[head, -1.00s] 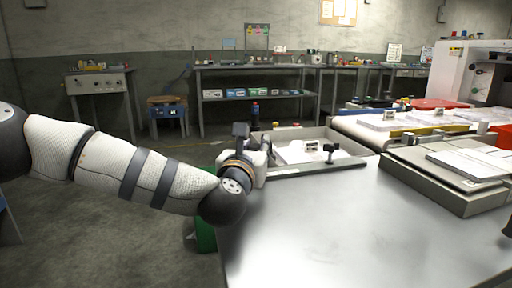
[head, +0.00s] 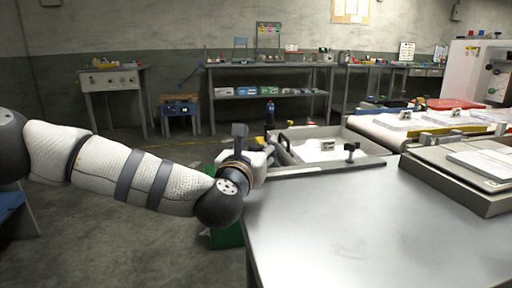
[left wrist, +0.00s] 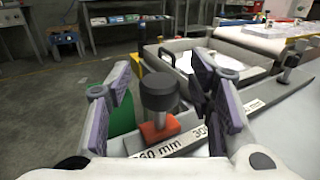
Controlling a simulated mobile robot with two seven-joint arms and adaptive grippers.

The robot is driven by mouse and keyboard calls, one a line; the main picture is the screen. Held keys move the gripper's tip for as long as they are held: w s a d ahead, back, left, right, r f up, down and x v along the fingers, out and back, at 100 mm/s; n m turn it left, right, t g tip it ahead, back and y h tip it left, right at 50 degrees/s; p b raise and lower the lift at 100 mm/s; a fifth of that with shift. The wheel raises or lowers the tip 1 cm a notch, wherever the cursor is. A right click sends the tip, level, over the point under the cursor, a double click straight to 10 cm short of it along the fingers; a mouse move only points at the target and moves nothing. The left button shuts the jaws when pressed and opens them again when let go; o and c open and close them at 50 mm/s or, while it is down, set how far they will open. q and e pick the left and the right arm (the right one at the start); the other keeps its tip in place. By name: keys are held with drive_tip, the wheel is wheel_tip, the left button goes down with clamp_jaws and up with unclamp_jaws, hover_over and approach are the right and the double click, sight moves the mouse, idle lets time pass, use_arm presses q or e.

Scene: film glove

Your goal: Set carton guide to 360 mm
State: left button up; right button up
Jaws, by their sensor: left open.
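In the left wrist view my left gripper (left wrist: 160,108) is open, its two fingers on either side of a black knob (left wrist: 158,92) on a grey post. The post stands on an orange-red block (left wrist: 160,130) on a pale scale bar (left wrist: 190,138). The bar shows a label ending in "60 mm", its first digit unclear, near the block, and a partly hidden one starting "30" to the right. A gap shows between knob and fingers. In the head view my left gripper (head: 262,158) is at the table's far left corner. My right gripper is out of view.
A second black knob (head: 351,148) stands farther right on the rail. Behind it is a grey tray (head: 283,150) with white sheets. The steel table (head: 330,225) is bare in front. A grey box-like unit (head: 440,180) with paper is at right.

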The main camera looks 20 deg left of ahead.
use_arm(q)
drive_tip(key=s, duration=0.4)
drive_tip(key=s+d, duration=0.1)
drive_tip(key=s, duration=0.7)
drive_tip(key=shift+d, duration=0.25)
